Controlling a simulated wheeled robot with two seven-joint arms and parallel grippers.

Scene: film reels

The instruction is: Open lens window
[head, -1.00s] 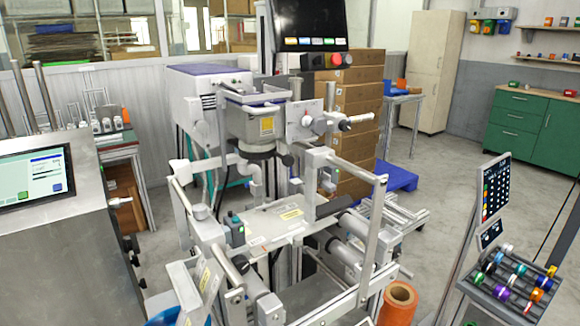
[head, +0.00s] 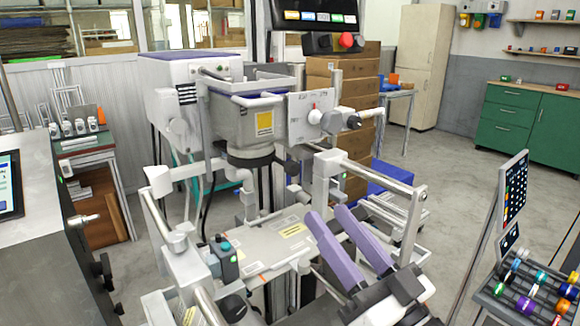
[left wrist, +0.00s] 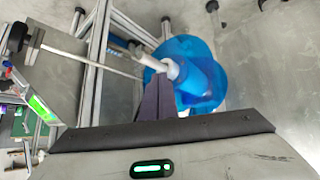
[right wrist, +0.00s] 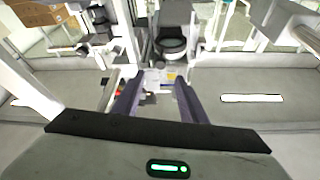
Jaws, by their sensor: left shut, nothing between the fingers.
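The film machine's grey head box (head: 230,125) stands in the middle of the head view, with a yellow label on its front. A dark round part, perhaps the lens, sits under it (head: 250,160); a dark round part also shows at the top of the right wrist view (right wrist: 171,46). A plate with a red-marked knob (head: 314,116) is on the box's right. I cannot pick out the lens window for certain. My right gripper (head: 328,214) is open and empty, in front of and below the box. My left gripper (left wrist: 158,84) is shut and empty, only in the left wrist view.
A metal rail frame (head: 365,171) stands just behind my right gripper. The machine's flat bed (head: 280,238) lies left of it. A blue round object (left wrist: 200,75) is close to my left fingers. A rack of coloured spools (head: 530,290) stands at the right. The floor behind it is open.

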